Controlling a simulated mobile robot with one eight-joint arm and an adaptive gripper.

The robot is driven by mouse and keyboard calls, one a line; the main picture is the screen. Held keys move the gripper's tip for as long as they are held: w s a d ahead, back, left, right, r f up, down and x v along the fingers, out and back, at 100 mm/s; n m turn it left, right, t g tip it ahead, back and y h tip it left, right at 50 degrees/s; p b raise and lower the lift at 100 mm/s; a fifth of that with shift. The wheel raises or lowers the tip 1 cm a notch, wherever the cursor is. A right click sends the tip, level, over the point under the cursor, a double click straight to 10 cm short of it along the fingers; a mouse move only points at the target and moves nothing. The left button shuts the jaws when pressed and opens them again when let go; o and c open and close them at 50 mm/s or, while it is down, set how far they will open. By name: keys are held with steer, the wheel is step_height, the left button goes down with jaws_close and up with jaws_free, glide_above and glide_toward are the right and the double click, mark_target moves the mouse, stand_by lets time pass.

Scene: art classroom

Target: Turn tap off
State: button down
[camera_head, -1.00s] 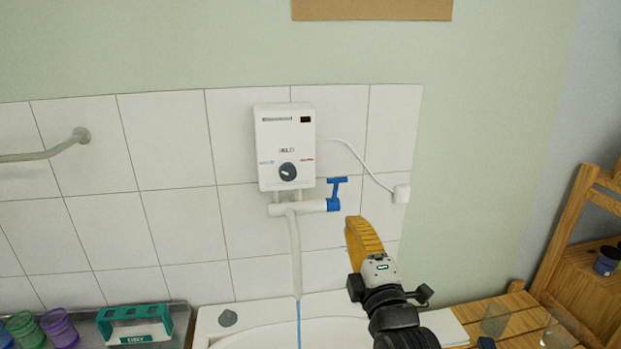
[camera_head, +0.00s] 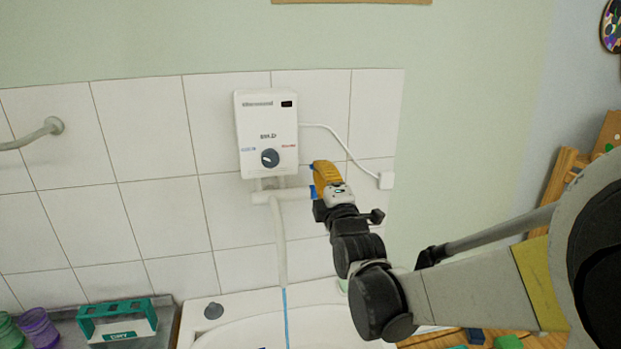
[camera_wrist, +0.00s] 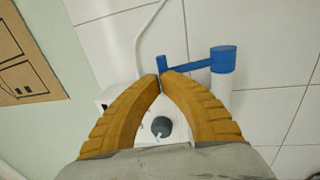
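The tap has a blue lever handle (camera_wrist: 195,66) on the end of a white pipe below the water heater. In the head view only slivers of the blue handle (camera_head: 313,192) show beside my gripper. A blue stream of water (camera_head: 286,318) runs from the white spout (camera_head: 279,240) into the sink. My gripper (camera_head: 319,168) is at the tap's right side. In the wrist view its yellow fingers (camera_wrist: 161,77) are shut, tips together, right by the lever's free end. I cannot tell whether they touch it.
The white water heater (camera_head: 267,133) with a dark dial hangs on the tiled wall just left of my gripper. Its cord runs to a socket (camera_head: 386,180) at the right. The white sink (camera_head: 240,308) lies below. A green-framed holder (camera_head: 118,320) and cups stand at the lower left.

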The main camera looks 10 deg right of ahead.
steer(key=shift+w, duration=0.1)
steer(key=w, duration=0.1)
steer(key=w+r, duration=0.1)
steer(key=w+p, duration=0.1)
steer(key=w, duration=0.1)
steer(key=shift+r, duration=0.4)
steer(key=shift+s, duration=0.15)
